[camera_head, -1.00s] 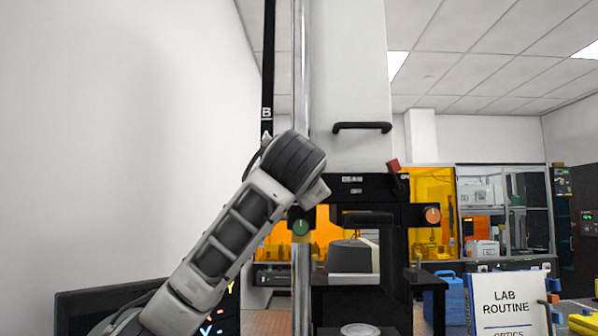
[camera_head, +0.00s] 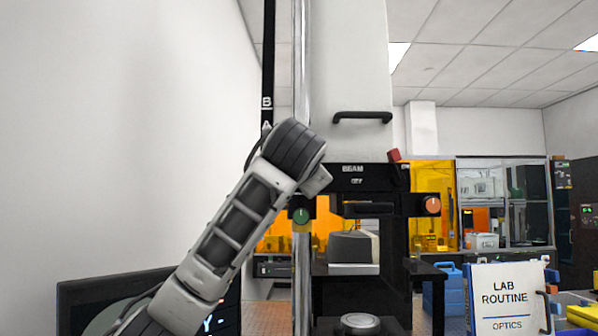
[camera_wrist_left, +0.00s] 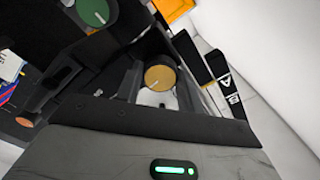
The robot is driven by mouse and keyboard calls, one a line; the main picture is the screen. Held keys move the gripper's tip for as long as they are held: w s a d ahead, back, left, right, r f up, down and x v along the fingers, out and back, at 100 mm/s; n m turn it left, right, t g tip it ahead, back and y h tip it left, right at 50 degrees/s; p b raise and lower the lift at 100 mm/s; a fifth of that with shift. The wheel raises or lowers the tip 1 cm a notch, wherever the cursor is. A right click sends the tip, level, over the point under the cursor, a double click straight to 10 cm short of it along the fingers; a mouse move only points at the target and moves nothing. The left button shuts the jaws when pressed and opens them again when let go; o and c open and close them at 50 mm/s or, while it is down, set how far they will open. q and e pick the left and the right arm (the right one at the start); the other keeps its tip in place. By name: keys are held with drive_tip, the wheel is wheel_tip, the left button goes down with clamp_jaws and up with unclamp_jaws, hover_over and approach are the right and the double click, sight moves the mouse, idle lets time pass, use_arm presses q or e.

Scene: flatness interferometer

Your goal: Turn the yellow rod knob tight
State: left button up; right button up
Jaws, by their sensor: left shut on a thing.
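The yellow rod knob (camera_wrist_left: 159,77) shows in the left wrist view as a round gold face with a light index line, pointing down and left. My left gripper (camera_wrist_left: 158,88) has its fingers on either side of the knob and is shut on it. In the head view, my left arm's wrist hides the gripper and the yellow knob. My right gripper is in neither view.
The black instrument head (camera_head: 352,180) carries an orange knob (camera_head: 432,205) and a red part (camera_head: 394,155). A round stage (camera_head: 360,321) lies below it. A dark monitor (camera_head: 80,295) stands at lower left. A "LAB ROUTINE" sign (camera_head: 507,300) stands at right.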

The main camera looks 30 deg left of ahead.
use_arm(q)
drive_tip(key=shift+r+n+b, duration=0.1)
drive_tip(key=shift+n+b, duration=1.6)
drive_tip(key=shift+n, duration=6.2)
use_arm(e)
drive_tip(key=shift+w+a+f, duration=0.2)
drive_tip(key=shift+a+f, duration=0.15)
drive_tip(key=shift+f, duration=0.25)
use_arm(q)
drive_tip(key=shift+s+a, duration=0.1)
drive_tip(key=o, duration=1)
drive_tip(key=b+v, duration=0.4)
drive_tip(key=v, duration=1.2)
drive_tip(key=shift+b, duration=0.3)
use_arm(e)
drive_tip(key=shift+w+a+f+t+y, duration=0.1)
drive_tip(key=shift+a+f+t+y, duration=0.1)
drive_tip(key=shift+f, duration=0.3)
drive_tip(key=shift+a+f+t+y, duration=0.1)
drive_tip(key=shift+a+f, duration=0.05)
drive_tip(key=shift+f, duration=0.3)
